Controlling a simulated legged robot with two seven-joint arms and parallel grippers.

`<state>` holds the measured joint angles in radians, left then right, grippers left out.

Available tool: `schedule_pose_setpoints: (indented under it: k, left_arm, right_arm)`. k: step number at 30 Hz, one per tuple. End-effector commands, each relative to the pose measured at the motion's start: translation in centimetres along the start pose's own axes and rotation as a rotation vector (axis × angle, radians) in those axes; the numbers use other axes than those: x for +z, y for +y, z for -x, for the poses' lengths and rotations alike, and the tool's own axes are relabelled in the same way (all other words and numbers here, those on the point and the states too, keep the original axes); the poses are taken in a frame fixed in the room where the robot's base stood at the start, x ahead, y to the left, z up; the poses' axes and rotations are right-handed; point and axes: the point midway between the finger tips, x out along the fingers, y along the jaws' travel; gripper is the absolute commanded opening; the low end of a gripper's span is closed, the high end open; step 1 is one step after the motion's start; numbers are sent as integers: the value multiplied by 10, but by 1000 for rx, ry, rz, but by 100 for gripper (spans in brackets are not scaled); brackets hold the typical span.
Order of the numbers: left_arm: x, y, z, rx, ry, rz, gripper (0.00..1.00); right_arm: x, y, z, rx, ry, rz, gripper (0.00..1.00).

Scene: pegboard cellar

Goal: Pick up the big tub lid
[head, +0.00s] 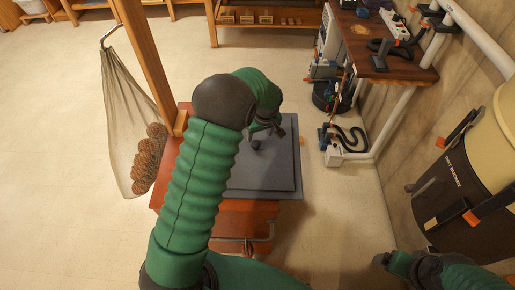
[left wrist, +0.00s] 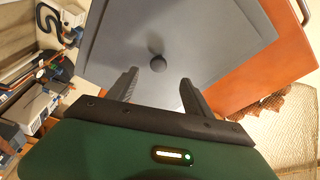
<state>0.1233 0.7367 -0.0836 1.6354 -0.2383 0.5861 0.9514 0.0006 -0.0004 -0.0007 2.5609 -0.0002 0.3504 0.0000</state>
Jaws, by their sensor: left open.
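The big tub lid is a flat grey square panel (head: 262,181) with a small dark round knob (head: 255,145). It lies flat on an orange-red surface in the middle of the head view. In the left wrist view the grey lid (left wrist: 215,35) fills the upper middle, with its knob (left wrist: 158,64) between and just beyond my fingertips. My left gripper (head: 266,130) is over the lid, and my arm hides part of the lid's left side. In the left wrist view the left gripper (left wrist: 158,78) is open and empty. My right gripper (head: 385,259) shows at the lower right, its jaws unclear.
The orange-red stand (head: 245,214) has a metal handle in front. A net (head: 133,110) with brown balls hangs beside a wooden post (head: 147,55) at left. A dark workbench (head: 375,45) and a dust bucket (head: 455,190) stand at right. Open floor (head: 60,150) lies left.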

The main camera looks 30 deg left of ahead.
Motion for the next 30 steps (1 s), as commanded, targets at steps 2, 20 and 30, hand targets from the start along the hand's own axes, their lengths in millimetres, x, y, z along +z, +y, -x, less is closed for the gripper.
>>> schedule_pose_setpoints:
  k: [2,20,30]
  left_arm:
    - [-1,-2,-24,-4,-4,1,59]
    - [-4,6,-117,0,-1,-2,59]
    - [-5,5,-120,1,-1,-1,45]
  right_arm:
    - [0,0,1,0,0,1,86]
    - [-3,0,10,0,1,1,86]
    - [-3,0,9,0,1,1,86]
